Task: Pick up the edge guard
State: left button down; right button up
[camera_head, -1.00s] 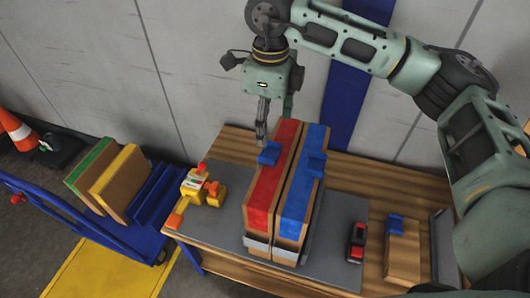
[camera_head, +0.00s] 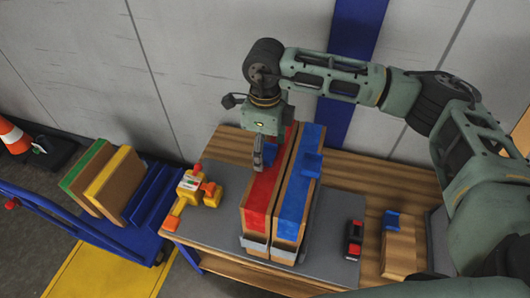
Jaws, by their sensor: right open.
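Whether a finger touches the guard cannot be told. A third blue piece (camera_head: 391,219) lies on a wooden block (camera_head: 398,252) at the right. My left gripper is not in view.
The boxes stand upright on a grey mat (camera_head: 334,215) on a wooden table (camera_head: 233,147). A yellow and orange tool (camera_head: 198,188) is left of them, a red and black item (camera_head: 354,237) right. A blue cart (camera_head: 108,232) with boards stands left.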

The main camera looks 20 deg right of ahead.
jog(key=c, duration=1.2)
jog(key=shift+r, duration=0.1)
jog(key=shift+c, duration=0.2)
